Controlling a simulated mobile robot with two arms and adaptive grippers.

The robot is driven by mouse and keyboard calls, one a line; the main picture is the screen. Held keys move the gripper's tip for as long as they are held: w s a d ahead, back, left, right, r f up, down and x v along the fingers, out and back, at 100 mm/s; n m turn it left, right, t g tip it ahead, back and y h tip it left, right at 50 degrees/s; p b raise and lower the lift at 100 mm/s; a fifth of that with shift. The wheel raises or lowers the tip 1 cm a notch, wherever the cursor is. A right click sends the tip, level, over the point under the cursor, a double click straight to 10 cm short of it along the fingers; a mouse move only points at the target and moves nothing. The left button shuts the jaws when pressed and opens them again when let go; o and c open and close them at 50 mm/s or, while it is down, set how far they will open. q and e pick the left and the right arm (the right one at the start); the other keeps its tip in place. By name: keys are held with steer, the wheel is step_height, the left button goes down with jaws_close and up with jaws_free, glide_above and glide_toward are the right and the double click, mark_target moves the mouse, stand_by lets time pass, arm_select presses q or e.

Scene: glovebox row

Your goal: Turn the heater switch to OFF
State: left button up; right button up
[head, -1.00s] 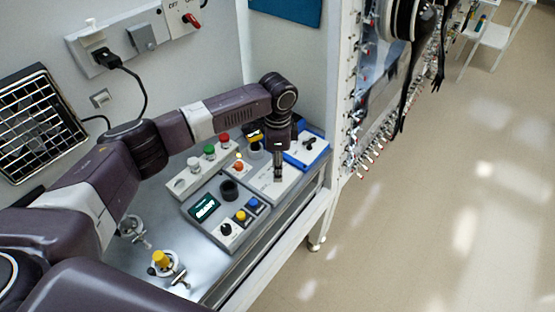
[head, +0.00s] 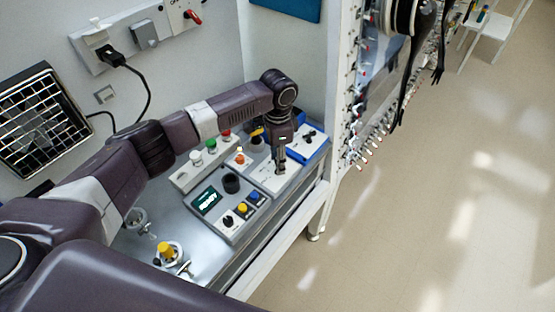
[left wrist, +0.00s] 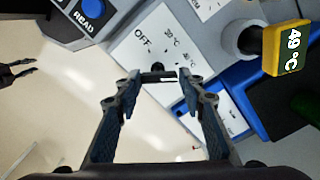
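The OFF label (left wrist: 142,41) is up and left of the knob in the left wrist view. My left gripper (left wrist: 157,82) is open, with one finger on each side of the knob and a dark bar between the fingertips. I cannot tell whether the fingers touch it. In the head view, my left gripper (head: 280,170) points down at the white panel (head: 263,178) and hides the knob.
A grey control box (head: 228,205) with coloured buttons is left of the panel. A wall switch (head: 193,17) has a red handle. Open floor lies right.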

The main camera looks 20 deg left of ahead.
arm_select(q)
steer(key=o, duration=0.3)
step_height(320, 180, up, 12)
stand_by(0.6)
stand_by(0.3)
